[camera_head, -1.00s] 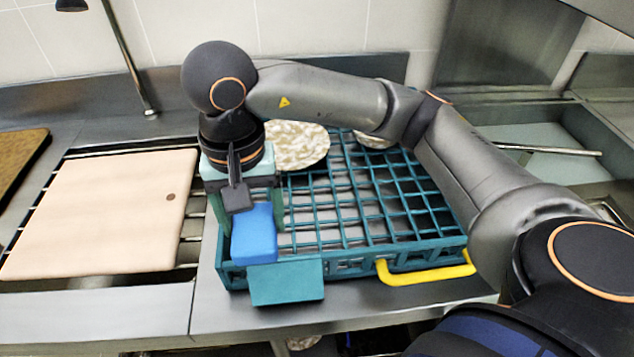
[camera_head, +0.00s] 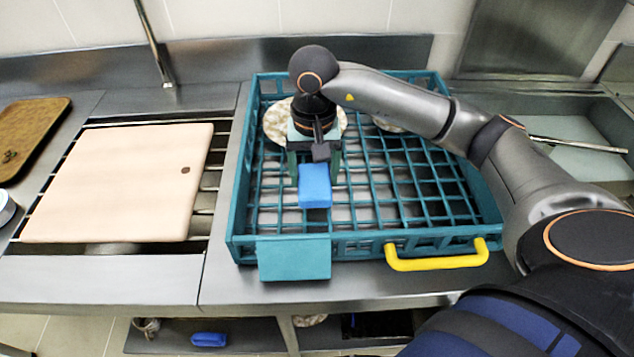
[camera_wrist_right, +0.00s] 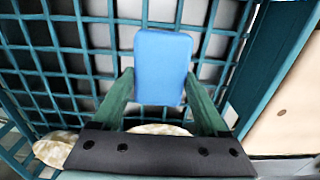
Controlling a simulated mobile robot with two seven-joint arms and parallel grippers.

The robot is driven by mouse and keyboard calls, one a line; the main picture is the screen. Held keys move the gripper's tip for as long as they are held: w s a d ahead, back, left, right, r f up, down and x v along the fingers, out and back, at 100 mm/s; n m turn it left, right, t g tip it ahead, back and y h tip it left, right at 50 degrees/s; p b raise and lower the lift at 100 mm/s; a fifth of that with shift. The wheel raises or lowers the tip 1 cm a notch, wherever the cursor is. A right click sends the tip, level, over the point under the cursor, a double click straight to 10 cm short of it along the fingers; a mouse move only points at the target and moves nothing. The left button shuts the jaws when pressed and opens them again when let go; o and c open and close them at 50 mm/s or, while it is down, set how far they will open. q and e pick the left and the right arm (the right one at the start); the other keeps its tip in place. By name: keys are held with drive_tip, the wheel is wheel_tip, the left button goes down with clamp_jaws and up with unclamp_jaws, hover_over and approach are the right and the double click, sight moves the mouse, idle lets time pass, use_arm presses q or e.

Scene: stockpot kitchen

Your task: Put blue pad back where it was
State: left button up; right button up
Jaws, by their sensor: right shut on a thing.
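The blue pad (camera_head: 315,187) is between the fingers of my right gripper (camera_head: 314,180), which is shut on it. The gripper points down over the left part of the teal rack (camera_head: 285,246), and the pad appears held above its grid. In the right wrist view the blue pad (camera_wrist_right: 162,66) sits between the two green fingers of my right gripper (camera_wrist_right: 160,84), with the grid behind it. Another blue item (camera_head: 208,339) lies on the lower shelf below the counter. My left gripper is not in view.
The rack has a yellow handle (camera_head: 437,262) and a teal front plate (camera_head: 294,260). Speckled round plates (camera_head: 276,124) are in the rack's rear part. A pale cutting board (camera_head: 120,185) lies on bars at left, with a brown tray (camera_head: 30,135) beyond it. A sink is at right.

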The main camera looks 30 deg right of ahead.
sight(317, 185)
drive_tip(key=shift+w+d+f, duration=0.1)
drive_tip(key=shift+d+f, duration=0.1)
drive_tip(key=shift+f, duration=0.05)
drive_tip(key=f, duration=0.3)
drive_tip(key=shift+w+d+f+p, duration=0.1)
drive_tip(key=shift+d+p, duration=0.2)
drive_tip(key=shift+p, duration=0.1)
drive_tip(key=shift+f, duration=0.25)
drive_tip(key=shift+f, duration=0.2)
drive_tip(key=o, duration=1.2)
wheel_tip(317, 185, up, 12)
drive_tip(key=shift+r+b, duration=0.25)
drive_tip(key=shift+b, duration=0.05)
